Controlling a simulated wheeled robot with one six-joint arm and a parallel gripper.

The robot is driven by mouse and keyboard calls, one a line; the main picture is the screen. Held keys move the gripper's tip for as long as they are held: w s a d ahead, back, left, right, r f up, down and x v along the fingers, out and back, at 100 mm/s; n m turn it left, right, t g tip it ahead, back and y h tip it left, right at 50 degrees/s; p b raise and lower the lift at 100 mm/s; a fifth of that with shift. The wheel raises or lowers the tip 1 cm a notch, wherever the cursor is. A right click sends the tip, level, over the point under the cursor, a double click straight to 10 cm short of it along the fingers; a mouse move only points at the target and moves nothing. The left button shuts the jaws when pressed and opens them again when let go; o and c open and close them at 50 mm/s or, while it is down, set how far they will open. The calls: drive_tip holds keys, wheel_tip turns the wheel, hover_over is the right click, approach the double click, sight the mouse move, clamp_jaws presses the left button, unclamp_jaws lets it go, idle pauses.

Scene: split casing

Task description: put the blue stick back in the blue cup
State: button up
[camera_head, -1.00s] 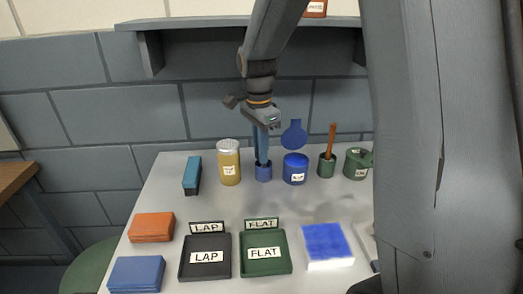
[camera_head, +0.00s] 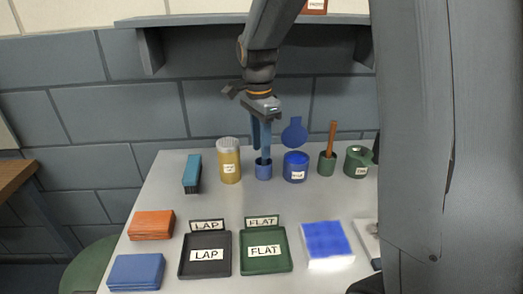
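The blue cup (camera_head: 263,171) stands upright on the table near the back, between the yellow can and the blue jar. The blue stick (camera_head: 266,143) stands roughly upright with its lower end inside the cup. Its top is hidden by my gripper. My gripper (camera_head: 261,140) points down just above the cup. One finger shows to the left of the stick with a narrow space between them; the other finger is hard to make out. It looks open around the upper part of the stick.
A yellow can (camera_head: 228,160) is close on the left and a blue jar (camera_head: 295,168) close on the right. A green cup holding a brown stick (camera_head: 331,140) and a green can (camera_head: 357,162) stand further right. LAP (camera_head: 228,270) and FLAT (camera_head: 287,265) trays lie in front.

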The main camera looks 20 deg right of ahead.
wheel_tip(320, 180, up, 10)
drive_tip(key=b, duration=0.1)
drive_tip(key=shift+a, duration=0.2)
drive_tip(key=shift+r, duration=0.1)
